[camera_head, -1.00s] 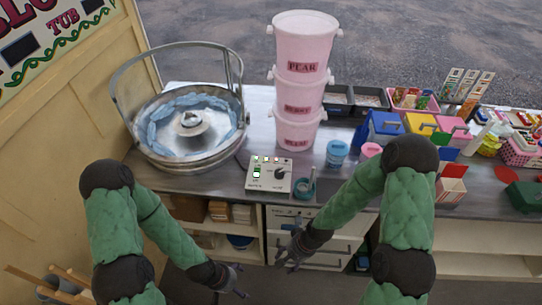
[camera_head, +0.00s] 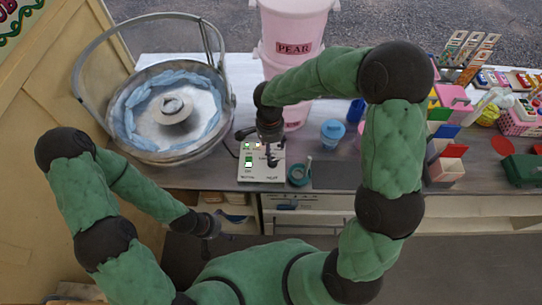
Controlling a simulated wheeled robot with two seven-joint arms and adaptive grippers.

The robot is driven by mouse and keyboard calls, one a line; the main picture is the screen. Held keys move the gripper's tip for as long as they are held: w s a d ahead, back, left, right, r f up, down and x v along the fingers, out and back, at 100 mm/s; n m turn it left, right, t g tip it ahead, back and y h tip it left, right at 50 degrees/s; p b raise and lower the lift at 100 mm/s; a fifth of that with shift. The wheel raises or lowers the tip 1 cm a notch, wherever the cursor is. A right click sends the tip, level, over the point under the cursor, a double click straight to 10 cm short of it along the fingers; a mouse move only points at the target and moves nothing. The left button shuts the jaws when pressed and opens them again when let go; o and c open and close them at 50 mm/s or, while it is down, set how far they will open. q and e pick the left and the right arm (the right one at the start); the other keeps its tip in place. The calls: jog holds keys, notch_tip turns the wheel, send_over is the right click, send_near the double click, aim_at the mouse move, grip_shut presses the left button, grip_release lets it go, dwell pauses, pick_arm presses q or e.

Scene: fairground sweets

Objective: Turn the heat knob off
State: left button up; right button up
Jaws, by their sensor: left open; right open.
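My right gripper (camera_head: 270,158) is over the right part of the box, pointing down, and hides the knob. I cannot tell whether it touches the knob. It is open. My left gripper (camera_head: 225,225) is low in front of the counter's edge, open and away from the box.
Pink buckets (camera_head: 295,50) are stacked behind the box, close to my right arm. A teal ring-shaped holder (camera_head: 299,173) with a stick stands just right of the box. A blue tub (camera_head: 332,132) is further right.

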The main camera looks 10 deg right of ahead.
aim_at(272, 162)
notch_tip(272, 162, down, 8)
jog(key=shift+s+d+f+b, duration=0.1)
jog(key=shift+f+b, duration=0.05)
jog(key=shift+b, duration=0.3)
jog(key=c, duration=1.2)
